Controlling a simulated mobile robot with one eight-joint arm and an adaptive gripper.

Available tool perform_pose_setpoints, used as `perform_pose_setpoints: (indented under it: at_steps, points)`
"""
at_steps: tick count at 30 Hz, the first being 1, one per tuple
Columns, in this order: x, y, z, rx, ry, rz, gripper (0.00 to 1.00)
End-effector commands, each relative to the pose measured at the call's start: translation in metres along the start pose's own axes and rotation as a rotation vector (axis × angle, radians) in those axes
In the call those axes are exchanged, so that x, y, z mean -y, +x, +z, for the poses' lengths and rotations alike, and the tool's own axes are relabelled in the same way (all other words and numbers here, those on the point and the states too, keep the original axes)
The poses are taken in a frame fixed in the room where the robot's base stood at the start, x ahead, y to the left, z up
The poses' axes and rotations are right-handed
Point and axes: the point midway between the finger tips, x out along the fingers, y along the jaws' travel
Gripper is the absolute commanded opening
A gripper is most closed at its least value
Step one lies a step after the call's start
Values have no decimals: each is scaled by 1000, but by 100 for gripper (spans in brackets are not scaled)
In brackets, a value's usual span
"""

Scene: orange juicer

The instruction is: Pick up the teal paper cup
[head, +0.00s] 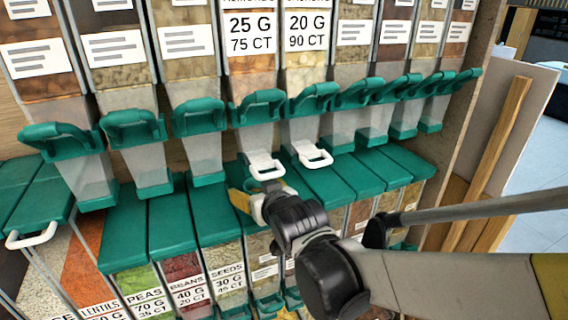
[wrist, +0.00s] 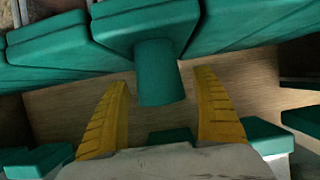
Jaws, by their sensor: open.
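I cannot make out a teal paper cup with certainty in either view. My gripper (head: 245,192) is among the food dispensers in the head view, just below their front spouts and above the teal bin lids. In the wrist view, its two yellow fingers (wrist: 162,80) are spread wide. A teal, roughly cylindrical piece (wrist: 160,72) shows between and beyond them, under a larger teal part. I cannot tell whether it is a cup or part of a dispenser. I see nothing held.
A row of clear dispensers with teal levers (head: 198,116) hangs above my gripper. Bins with teal lids (head: 170,222) stand below, leaving a narrow gap. White handles (head: 312,155) jut out close by. A wooden side panel (head: 455,130) bounds the right; open floor (head: 535,170) lies beyond.

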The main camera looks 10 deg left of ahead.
Motion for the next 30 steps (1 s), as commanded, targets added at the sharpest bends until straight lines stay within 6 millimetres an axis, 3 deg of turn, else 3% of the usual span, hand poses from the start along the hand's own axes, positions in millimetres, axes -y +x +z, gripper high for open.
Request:
perform_pose_setpoints:
  at_steps: [7,13,17,18,30]
  points:
    - [0,1,0,0,0,0,78]
    - [0,1,0,0,0,0,19]
    - [0,1,0,0,0,0,18]
    - [0,1,0,0,0,0,14]
    - [0,-1,-4,0,0,0,13]
